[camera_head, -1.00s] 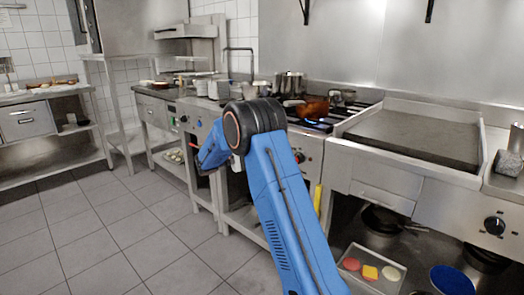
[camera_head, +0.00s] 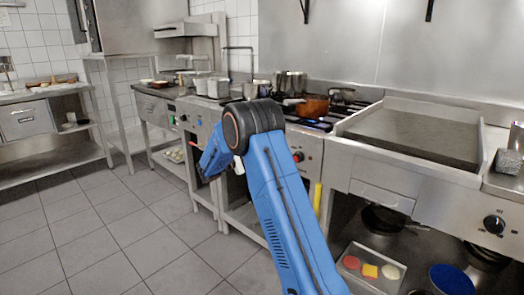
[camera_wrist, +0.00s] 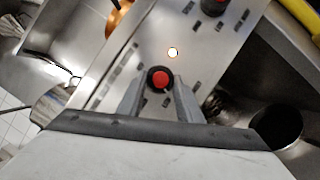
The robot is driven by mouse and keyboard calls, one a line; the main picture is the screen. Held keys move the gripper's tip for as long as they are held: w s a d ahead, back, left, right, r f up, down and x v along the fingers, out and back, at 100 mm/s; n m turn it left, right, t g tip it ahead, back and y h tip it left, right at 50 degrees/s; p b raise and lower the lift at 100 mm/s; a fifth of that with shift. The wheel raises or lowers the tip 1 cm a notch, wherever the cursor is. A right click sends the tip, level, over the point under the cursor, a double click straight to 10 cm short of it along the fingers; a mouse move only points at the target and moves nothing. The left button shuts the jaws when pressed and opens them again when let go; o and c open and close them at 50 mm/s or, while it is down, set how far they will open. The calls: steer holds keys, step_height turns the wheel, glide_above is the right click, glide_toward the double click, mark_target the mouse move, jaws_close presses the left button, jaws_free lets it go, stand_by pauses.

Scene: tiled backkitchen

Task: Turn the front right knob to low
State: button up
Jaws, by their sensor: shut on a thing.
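In the wrist view a round black knob with a red centre (camera_wrist: 159,77) sits on the steel control panel (camera_wrist: 130,68). My gripper (camera_wrist: 160,88) is shut on this knob, with one grey finger on each side. In the head view my blue arm covers the gripper and the held knob. The wrist view does not make clear which burner this knob serves. A second red-and-black knob (camera_wrist: 214,6) is at its top edge. In the head view, a knob with a red centre (camera_head: 298,156) shows right of my arm.
A copper-coloured pan (camera_head: 313,105) stands on the stove, with a little blue flame near it. A lit indicator (camera_wrist: 172,52) is close to the held knob. A flat griddle (camera_head: 420,137) adjoins the stove. Tiled floor at left is clear.

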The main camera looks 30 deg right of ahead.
steer(key=o, duration=1)
steer(key=shift+o, duration=0.2)
steer(key=a+f, duration=0.3)
steer(key=a, duration=1.4)
steer(key=shift+a, duration=0.15)
